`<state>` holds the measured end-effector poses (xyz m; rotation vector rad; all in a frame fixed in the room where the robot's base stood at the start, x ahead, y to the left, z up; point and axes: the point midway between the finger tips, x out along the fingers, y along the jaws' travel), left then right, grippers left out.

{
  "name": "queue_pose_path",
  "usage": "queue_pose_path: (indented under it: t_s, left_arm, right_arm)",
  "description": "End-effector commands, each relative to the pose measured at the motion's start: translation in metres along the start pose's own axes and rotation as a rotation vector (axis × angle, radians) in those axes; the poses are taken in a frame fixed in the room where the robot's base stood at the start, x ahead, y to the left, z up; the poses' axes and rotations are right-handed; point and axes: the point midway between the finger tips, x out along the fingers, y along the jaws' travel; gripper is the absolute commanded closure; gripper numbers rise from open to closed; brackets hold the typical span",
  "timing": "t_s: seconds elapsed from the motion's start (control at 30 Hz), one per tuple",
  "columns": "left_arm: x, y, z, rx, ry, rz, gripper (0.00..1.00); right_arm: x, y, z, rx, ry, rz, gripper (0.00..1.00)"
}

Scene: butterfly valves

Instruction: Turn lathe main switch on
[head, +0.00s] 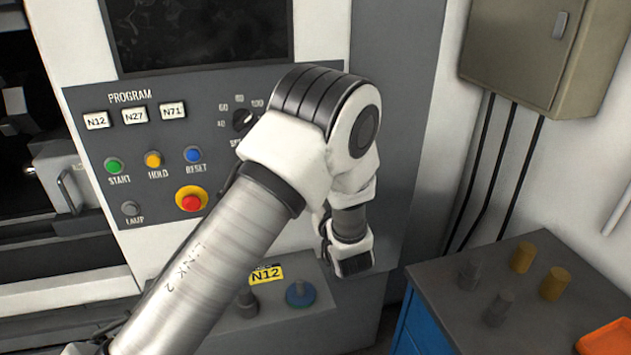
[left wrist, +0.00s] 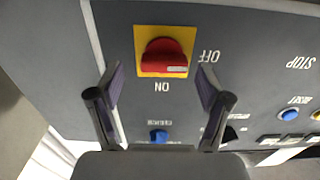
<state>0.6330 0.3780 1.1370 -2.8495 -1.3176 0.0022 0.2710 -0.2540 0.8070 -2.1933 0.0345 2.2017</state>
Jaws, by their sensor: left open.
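The main switch is a red rotary knob (left wrist: 165,54) on a yellow square plate (left wrist: 140,66) in the left wrist view. A small pale mark shows on the knob's lower right side. The label OFF is to its right and ON is below it, both upside down in this view. My left gripper (left wrist: 161,88) is open and empty, its two fingers apart on either side below the knob, not closed on it. In the head view my left arm covers the switch, and the fingertips cannot be made out. My right gripper is in neither view.
A blue button (left wrist: 158,136) is under the switch in the left wrist view. The head view shows the lathe panel with a red stop button (head: 191,200), a lower ledge with a blue knob (head: 300,293), a cart (head: 440,300) and a wall cabinet (head: 520,50).

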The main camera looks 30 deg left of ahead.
Motion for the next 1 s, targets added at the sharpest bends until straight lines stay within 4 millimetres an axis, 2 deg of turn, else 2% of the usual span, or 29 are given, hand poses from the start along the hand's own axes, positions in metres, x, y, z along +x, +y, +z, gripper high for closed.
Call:
queue_pose_path:
  t_s: [0.03,0.13,0.37,0.4,0.47,0.5,0.57,1.0]
  left_arm:
    - [0.008,0.000,-0.003,-0.002,-0.002,-0.002,0.22]
    - [0.017,0.000,-0.001,-0.001,0.000,0.000,0.22]
    - [0.020,0.000,0.001,0.001,0.000,0.002,0.22]
    - [0.020,0.000,0.001,0.001,-0.001,0.002,0.29]
    - [0.020,0.000,0.001,0.001,-0.001,0.002,0.51]
    - [0.020,0.000,0.001,0.001,-0.001,0.002,0.65]
    - [0.020,0.000,0.001,0.001,-0.001,0.002,0.82]
    - [0.019,0.001,0.000,0.045,-0.001,0.002,0.82]
  right_arm:
    - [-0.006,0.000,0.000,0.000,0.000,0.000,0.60]
    - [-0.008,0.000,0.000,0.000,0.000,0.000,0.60]
    - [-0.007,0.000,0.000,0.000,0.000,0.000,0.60]
    - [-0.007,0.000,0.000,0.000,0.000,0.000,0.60]
    - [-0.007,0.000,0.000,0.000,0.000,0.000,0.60]
    - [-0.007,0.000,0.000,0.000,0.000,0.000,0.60]
    - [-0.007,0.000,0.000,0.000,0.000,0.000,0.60]
    - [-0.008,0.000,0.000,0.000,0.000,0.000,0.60]
